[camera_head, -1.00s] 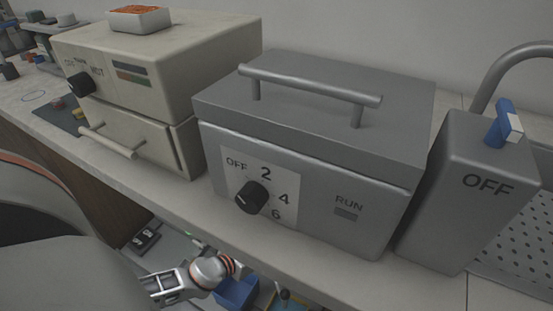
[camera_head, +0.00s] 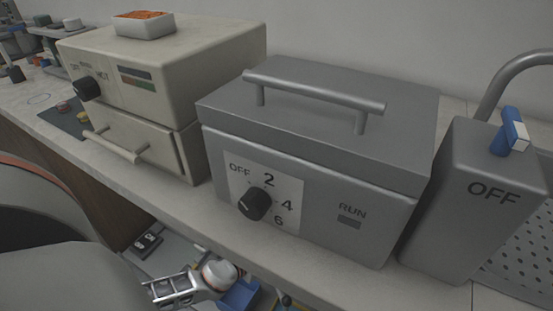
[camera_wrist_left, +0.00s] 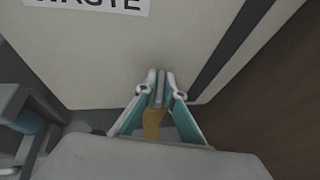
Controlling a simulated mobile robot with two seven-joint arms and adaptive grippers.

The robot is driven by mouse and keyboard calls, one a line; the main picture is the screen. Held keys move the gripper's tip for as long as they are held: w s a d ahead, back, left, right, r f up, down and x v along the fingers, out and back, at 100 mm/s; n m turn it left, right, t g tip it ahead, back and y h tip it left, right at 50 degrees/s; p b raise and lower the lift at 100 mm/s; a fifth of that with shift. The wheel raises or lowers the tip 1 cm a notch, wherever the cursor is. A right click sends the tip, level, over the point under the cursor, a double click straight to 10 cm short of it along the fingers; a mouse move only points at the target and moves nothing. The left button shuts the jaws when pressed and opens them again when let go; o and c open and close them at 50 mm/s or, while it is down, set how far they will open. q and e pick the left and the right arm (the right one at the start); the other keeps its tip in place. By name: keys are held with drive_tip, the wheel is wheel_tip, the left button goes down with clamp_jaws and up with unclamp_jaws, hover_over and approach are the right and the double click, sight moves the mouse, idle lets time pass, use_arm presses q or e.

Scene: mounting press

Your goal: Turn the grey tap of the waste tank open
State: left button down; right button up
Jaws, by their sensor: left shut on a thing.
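The waste tank (camera_wrist_left: 120,55) fills the upper part of the left wrist view as a pale wall with a black "WASTE" label. The grey tap (camera_wrist_left: 158,88) is a narrow grey piece in front of the tank, with a brass-coloured part (camera_wrist_left: 152,122) below it. My left gripper (camera_wrist_left: 160,84) is shut on the grey tap, one finger on each side. How far the tap is turned cannot be told. The tank and tap cannot be made out in the head view. No right gripper can be made out.
A brown panel (camera_wrist_left: 275,95) stands right of the tank. A grey frame (camera_wrist_left: 40,130) is at the left. On the bench are a grey box with a dial (camera_head: 310,150), a cream oven (camera_head: 160,75) and a grey box marked OFF (camera_head: 470,205) with a blue lever (camera_head: 509,132).

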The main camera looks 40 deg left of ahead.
use_arm(q)
drive_tip(key=shift+w+r+n+y+p, duration=0.2)
drive_tip(key=shift+r+n+y+p, duration=0.15)
drive_tip(key=shift+n+y, duration=0.35)
drive_tip(key=shift+y, duration=0.1)
drive_tip(key=shift+s+f+n+y+p, duration=0.1)
drive_tip(key=shift+f+n+y+p, duration=0.05)
drive_tip(key=shift+n+y+p, duration=0.45)
drive_tip(key=shift+s+f+g+y, duration=0.1)
drive_tip(key=shift+f+g+y, duration=0.1)
drive_tip(key=shift+g+y, duration=0.1)
use_arm(e)
drive_tip(key=shift+s+d+f+n+g+h, duration=0.2)
drive_tip(key=shift+s+d+f, duration=0.2)
drive_tip(key=shift+d+f, duration=0.2)
drive_tip(key=shift+s+d+f+n+g+h, duration=0.1)
drive_tip(key=shift+s+d+f+n+g, duration=0.1)
drive_tip(key=shift+s+d+f, duration=0.35)
drive_tip(key=shift+w+a, duration=0.15)
drive_tip(key=shift+w, duration=0.05)
use_arm(q)
drive_tip(key=c, duration=2.1)
unclamp_jaws()
drive_tip(key=shift+c, duration=0.2)
use_arm(e)
drive_tip(key=shift+w+r, duration=0.25)
drive_tip(key=shift+a, duration=0.1)
